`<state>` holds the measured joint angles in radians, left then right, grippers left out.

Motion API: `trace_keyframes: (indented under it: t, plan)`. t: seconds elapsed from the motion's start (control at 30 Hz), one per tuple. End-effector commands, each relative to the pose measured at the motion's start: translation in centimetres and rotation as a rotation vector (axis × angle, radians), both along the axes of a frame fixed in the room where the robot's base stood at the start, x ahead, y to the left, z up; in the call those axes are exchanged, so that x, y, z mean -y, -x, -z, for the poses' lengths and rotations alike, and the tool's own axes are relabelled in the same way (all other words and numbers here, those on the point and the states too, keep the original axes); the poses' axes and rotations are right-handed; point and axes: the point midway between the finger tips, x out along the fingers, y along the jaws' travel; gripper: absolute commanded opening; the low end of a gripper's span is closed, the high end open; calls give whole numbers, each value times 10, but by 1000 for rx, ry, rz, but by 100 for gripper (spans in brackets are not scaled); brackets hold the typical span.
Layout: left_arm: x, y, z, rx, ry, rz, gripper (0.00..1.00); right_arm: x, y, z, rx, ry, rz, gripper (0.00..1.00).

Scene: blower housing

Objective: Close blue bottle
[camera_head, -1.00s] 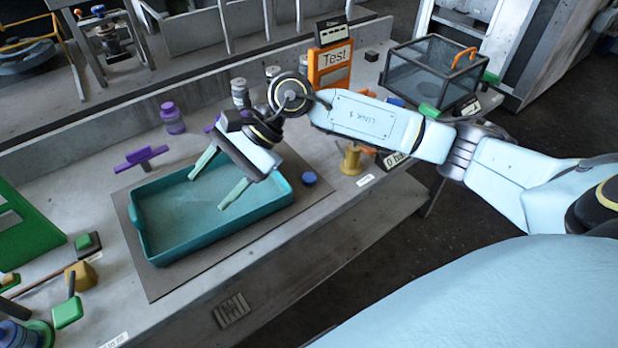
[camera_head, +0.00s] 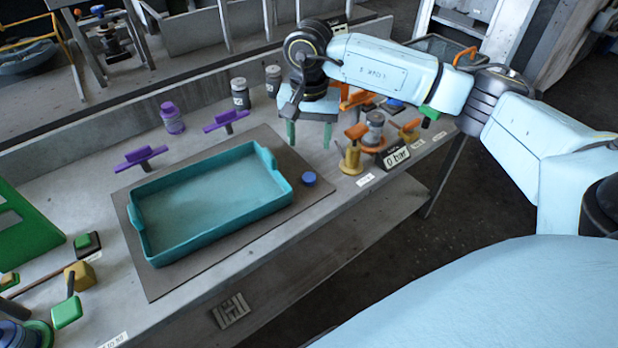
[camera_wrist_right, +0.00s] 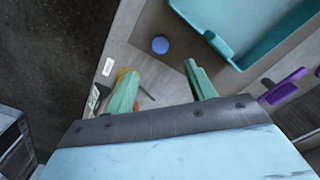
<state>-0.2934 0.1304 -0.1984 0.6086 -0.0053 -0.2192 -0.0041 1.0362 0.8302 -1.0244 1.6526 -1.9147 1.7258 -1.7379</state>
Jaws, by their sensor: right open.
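A small round blue cap (camera_head: 309,178) lies at the right edge of the dark mat, beside the teal tray (camera_head: 185,246). The cap also shows in the right wrist view (camera_wrist_right: 160,44), beyond the fingertips. My right gripper (camera_head: 309,135) is open and empty, with its green fingers pointing down. It is behind the cap in the head view and apart from it. The right gripper also shows in the right wrist view (camera_wrist_right: 160,75). I cannot make out a bottle that is clearly blue. My left gripper is not in view.
A purple bottle (camera_head: 172,121) and two grey jars (camera_head: 240,95) stand along the back. Purple handles (camera_head: 226,121) rise behind the tray. A yellow valve (camera_head: 350,158) and a "0 bar" display (camera_head: 396,157) stand right of the cap. The tray is empty.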

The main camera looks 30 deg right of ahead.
Motion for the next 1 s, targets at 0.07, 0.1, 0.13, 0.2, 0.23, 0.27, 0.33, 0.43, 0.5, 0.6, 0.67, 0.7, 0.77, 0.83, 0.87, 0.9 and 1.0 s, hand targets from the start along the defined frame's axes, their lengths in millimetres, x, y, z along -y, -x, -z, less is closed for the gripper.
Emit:
trace_keyframes:
  t: [0.07, 0.1, 0.13, 0.2, 0.23, 0.27, 0.33, 0.43, 0.5, 0.6, 0.67, 0.7, 0.77, 0.83, 0.87, 0.9, 1.0]
  plan:
    - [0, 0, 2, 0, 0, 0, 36, 0, 1, 19, -6, 0, 1, 55]
    - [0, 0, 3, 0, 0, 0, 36, 0, 1, 27, -5, 0, 2, 55]
    - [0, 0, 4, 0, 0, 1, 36, 0, 1, 33, -5, 0, 2, 55]
    - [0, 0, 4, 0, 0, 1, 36, 0, 1, 44, -3, -1, 2, 55]
    - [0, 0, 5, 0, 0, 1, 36, 0, 1, 48, -3, -1, 2, 55]
    - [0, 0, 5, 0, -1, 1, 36, 0, 0, 52, -4, 0, 2, 55]
    - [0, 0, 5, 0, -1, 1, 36, 0, 0, 57, -1, -1, 1, 55]
    - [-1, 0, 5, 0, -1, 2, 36, 0, 0, 61, 0, -1, 0, 55]
    - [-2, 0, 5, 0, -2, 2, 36, 0, 0, 61, 1, -2, 0, 55]
    - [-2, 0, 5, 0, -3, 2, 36, 0, 0, 61, 0, -1, 0, 55]
    - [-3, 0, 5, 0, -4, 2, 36, 0, 0, 61, 0, -1, 1, 55]
    - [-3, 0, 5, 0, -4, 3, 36, 0, 0, 61, 0, -1, 1, 55]
    - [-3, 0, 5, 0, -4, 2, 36, 0, 0, 62, 0, -1, 1, 55]
    - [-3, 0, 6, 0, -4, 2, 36, 0, 0, 68, -2, -2, 1, 55]
    - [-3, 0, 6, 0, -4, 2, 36, 0, 0, 71, -3, -1, 2, 55]
    - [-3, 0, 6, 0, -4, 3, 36, 0, 0, 76, -3, -1, 3, 55]
    - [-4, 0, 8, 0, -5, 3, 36, 0, -1, 92, -4, -1, 2, 55]
